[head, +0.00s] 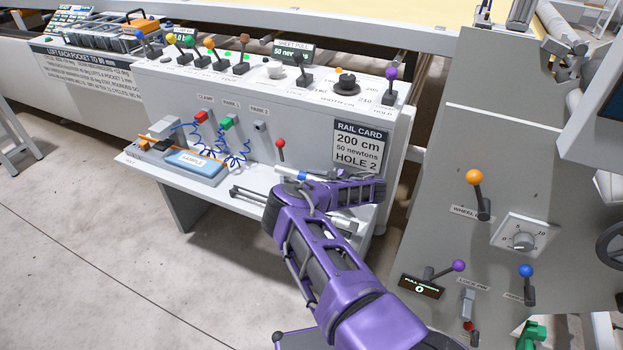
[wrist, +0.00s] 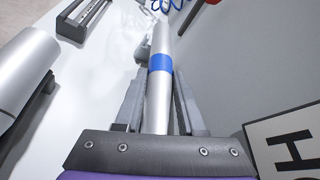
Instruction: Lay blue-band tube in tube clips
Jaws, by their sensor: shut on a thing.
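The blue-band tube (wrist: 160,85), a silver cylinder with a blue ring, lies lengthwise between the fingers of my gripper (wrist: 160,100) in the wrist view. The fingers are shut on it, with its far end sticking out ahead. In the head view the tube (head: 289,172) shows as a short silver and blue piece above the white shelf, near the console's front panel; my arm hides part of it. A dark slotted holder (wrist: 85,18) lies at upper left in the wrist view; I cannot tell whether it is the tube clips.
A larger silver cylinder (wrist: 26,72) lies on dark supports at the left of the wrist view. The shelf (head: 232,183) also carries a blue sample tray (head: 197,163). Coiled blue cords (head: 236,148) and a red-knobbed lever (head: 280,146) are close by. The rail card (head: 358,146) is at right.

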